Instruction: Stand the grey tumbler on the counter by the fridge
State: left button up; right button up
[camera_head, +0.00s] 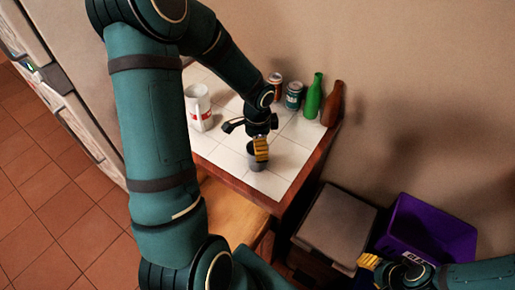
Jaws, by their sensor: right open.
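The grey tumbler (257,164) stands on the white tiled counter (222,155), near its front right edge. My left gripper (260,149) is right at the tumbler from above, its yellow fingertips covering the upper part of it. I cannot tell whether its fingers are closed on the tumbler or just around it. My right gripper (369,262) is open and empty at the lower right, away from the counter. A tall pale unit that looks like the fridge (62,100) is at the left, partly hidden by my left arm.
Two cans (293,95), a green bottle (314,97) and a brown bottle (332,104) stand along the wall. A grey-lidded bin (335,226) and a purple crate (430,232) are at the right. Front counter tiles are clear.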

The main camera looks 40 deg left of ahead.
pick_arm(q)
notch_tip(320, 180, up, 8)
jog(key=p, duration=0.1)
jog(key=shift+r, duration=0.2)
jog(key=shift+s, duration=0.1)
dwell(0.5)
